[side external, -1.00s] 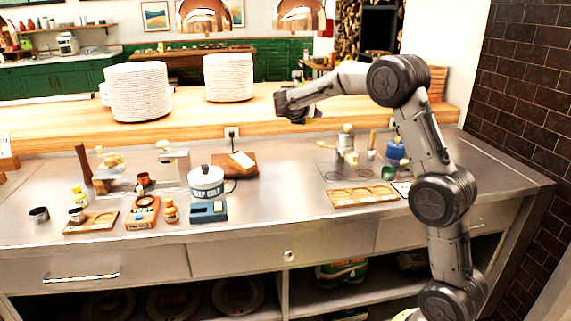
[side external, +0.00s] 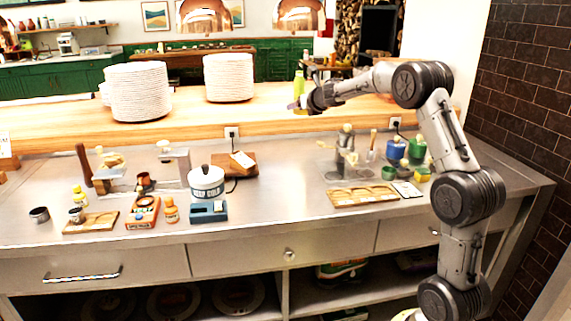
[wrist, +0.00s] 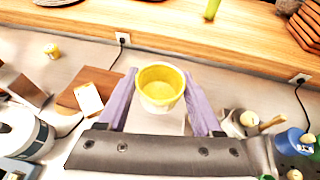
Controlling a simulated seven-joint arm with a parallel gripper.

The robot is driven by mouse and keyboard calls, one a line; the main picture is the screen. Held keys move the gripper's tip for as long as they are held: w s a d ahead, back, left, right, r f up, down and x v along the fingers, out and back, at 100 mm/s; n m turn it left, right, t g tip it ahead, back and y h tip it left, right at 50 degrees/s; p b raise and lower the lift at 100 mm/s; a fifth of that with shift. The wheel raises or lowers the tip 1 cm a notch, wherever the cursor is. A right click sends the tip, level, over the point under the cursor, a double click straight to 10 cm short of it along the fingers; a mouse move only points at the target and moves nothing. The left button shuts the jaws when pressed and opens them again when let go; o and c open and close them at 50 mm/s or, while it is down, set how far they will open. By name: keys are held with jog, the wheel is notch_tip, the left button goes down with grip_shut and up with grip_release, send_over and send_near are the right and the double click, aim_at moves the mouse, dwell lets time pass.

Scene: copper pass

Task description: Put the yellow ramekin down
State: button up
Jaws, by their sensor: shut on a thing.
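The yellow ramekin (wrist: 161,87) sits between the two purple fingers of my gripper (wrist: 159,97) in the wrist view. It is upright, with its open mouth facing the camera, and looks empty. In the side view my gripper (side external: 303,104) is up in front of the wooden ledge, above the back of the steel counter. A small yellow patch of the ramekin (side external: 302,112) shows under the fingers there. The ramekin appears clear of the counter, though its underside is hidden.
A wooden board (side external: 233,165) and a white pot (side external: 206,183) stand left of centre. A wooden tray with hollows (side external: 362,196) and several containers are at the right. The counter between is mostly bare.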

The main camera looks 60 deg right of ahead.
jog(key=shift+s+r+n+t+y, duration=0.1)
jog(key=shift+r+n+t+y, duration=0.05)
jog(key=shift+n+t+y, duration=0.55)
jog(key=shift+s+n+y, duration=0.15)
jog(key=shift+n+y, duration=0.25)
jog(key=shift+n, duration=0.1)
jog(key=shift+a+f, duration=0.15)
jog(key=shift+f, duration=0.1)
notch_tip(320, 180, down, 10)
send_over(285, 162)
jog(key=s, duration=0.1)
jog(key=f, duration=0.9)
jog(key=shift+a+f, duration=0.15)
jog(key=shift+a, duration=0.2)
jog(key=shift+w+d+f, duration=0.3)
jog(key=shift+w+f, duration=0.05)
jog(key=shift+f, duration=1.7)
